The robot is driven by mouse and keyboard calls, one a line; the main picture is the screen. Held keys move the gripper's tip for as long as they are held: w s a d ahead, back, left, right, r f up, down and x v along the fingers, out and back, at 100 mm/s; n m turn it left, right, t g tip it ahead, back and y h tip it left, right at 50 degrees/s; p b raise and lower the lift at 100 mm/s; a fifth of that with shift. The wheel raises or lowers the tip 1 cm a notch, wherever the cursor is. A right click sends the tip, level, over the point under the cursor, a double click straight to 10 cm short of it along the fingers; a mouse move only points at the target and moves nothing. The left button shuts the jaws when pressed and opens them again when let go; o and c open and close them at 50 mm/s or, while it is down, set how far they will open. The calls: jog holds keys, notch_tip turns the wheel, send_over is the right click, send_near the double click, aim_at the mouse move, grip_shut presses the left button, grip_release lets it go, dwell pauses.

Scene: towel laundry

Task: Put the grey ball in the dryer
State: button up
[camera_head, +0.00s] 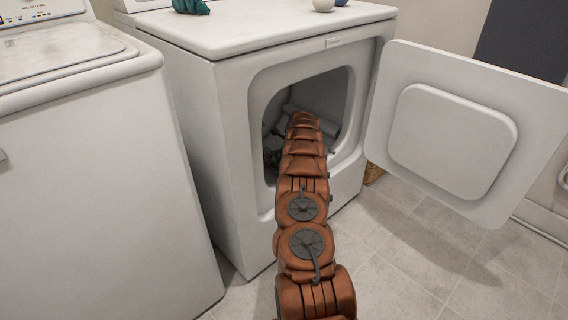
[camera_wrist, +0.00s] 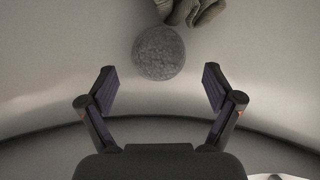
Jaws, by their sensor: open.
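The white dryer (camera_head: 230,150) stands in the middle of the head view. Its door (camera_head: 455,140) is swung wide open to the right. In the wrist view, my gripper (camera_wrist: 159,82) is open and empty. The grey ball (camera_wrist: 158,52), round and rough, lies on the pale drum surface just beyond the fingertips, centred between them and apart from both.
A crumpled greyish-brown cloth (camera_wrist: 195,10) lies right behind the ball in the drum. A white washer (camera_head: 90,180) stands to the left. On the dryer's top are a teal item (camera_head: 190,6), a pale ball (camera_head: 323,4) and a blue item (camera_head: 341,2). Tiled floor (camera_head: 400,265) is clear at right.

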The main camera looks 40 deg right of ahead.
jog(key=p+v, duration=0.2)
jog(key=v, duration=0.5)
dwell(0.6)
